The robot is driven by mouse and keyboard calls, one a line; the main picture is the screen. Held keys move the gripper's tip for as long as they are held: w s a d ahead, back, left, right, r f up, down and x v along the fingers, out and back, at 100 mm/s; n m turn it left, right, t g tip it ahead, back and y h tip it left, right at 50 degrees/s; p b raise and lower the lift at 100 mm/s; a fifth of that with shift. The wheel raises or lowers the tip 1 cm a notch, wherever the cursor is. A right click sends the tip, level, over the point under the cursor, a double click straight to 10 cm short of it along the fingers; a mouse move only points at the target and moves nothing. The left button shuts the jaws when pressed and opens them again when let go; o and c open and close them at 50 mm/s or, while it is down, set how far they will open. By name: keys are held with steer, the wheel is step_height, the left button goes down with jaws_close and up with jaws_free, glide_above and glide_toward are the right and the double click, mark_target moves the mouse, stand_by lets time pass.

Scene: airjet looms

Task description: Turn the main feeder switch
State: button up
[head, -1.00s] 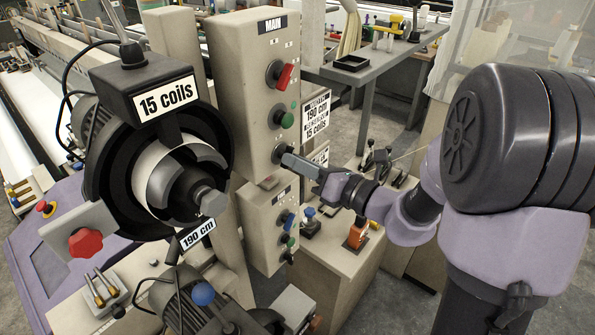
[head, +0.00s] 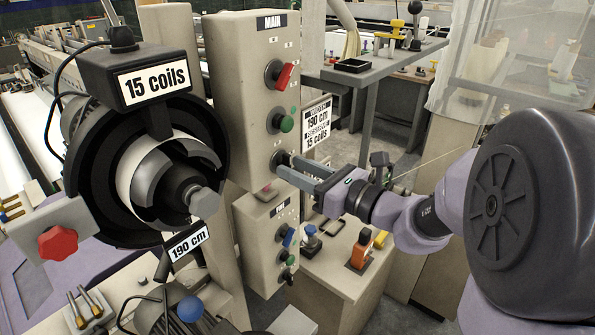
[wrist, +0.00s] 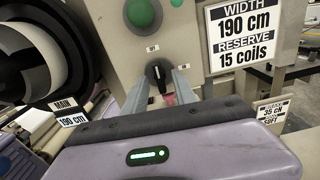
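A tall beige control box labelled MAIN (head: 240,100) stands in the middle of the head view. It carries a red rotary switch (head: 284,75), a green button (head: 286,123) and, lowest, a black rotary switch that is mostly hidden behind my fingers there. In the wrist view this black switch (wrist: 158,73) points about upright, with the green button (wrist: 142,12) above it. My gripper (head: 284,170) is at the lower part of the box. Its two fingers (wrist: 160,90) stand apart, one on each side of the black switch, with visible gaps.
A feeder drum (head: 160,180) marked 15 coils and 190 cm stands close left of the box. A smaller control box (head: 262,235) hangs below. A bench with an orange device (head: 361,248) lies below my arm.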

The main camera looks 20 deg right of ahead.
steer(key=b+v, duration=0.1)
steer(key=v, duration=0.5)
stand_by(0.4)
